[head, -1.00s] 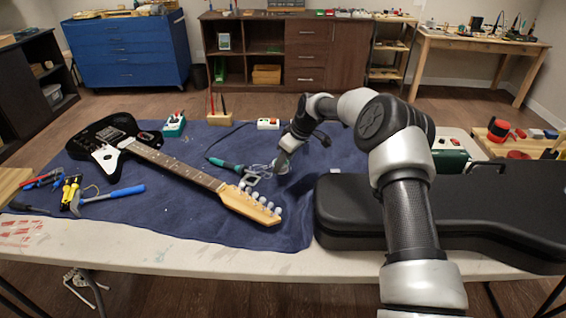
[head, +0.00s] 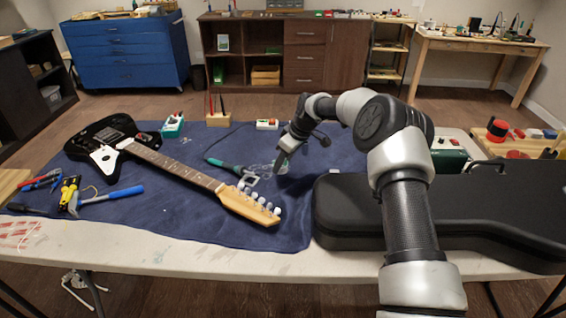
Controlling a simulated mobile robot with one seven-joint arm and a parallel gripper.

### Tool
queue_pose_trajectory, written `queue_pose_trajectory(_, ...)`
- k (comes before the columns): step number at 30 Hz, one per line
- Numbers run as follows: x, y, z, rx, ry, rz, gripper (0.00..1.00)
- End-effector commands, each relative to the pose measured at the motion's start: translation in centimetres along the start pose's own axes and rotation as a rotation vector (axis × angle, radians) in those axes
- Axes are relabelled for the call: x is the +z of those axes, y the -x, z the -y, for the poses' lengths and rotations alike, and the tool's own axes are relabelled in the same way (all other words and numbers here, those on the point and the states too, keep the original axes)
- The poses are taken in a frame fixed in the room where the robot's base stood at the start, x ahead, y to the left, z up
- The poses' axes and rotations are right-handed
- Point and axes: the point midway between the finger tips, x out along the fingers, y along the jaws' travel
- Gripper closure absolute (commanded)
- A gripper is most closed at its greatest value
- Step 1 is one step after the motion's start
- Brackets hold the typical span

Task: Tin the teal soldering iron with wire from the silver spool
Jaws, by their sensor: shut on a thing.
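The teal soldering iron (head: 224,164) lies on the blue mat (head: 215,222), to the right of the guitar neck. Its front end points right, toward a small pale metal frame (head: 250,179), which may be its stand. My gripper (head: 280,168) is low over the mat, just right of the iron's front end and apart from its handle. It is shut on a small silvery thing (head: 282,169), which looks like the silver spool; the fingers hide part of it. Whether it touches the mat and where the wire end lies cannot be told.
An electric guitar (head: 178,172) lies diagonally across the mat. Pliers and a blue-handled hammer (head: 112,194) lie at left. A black guitar case (head: 350,205) stands close on the right, under my arm. A small teal-and-white box (head: 172,127) and a wooden tool block (head: 219,119) stand behind.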

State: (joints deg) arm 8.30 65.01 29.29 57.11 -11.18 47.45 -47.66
Motion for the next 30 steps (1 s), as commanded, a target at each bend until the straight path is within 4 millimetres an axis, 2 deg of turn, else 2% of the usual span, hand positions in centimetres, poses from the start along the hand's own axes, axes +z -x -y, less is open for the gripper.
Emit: queue_pose_trajectory(30,0.18,-0.49,-0.01,0.0,0.0,-0.001,0.82)
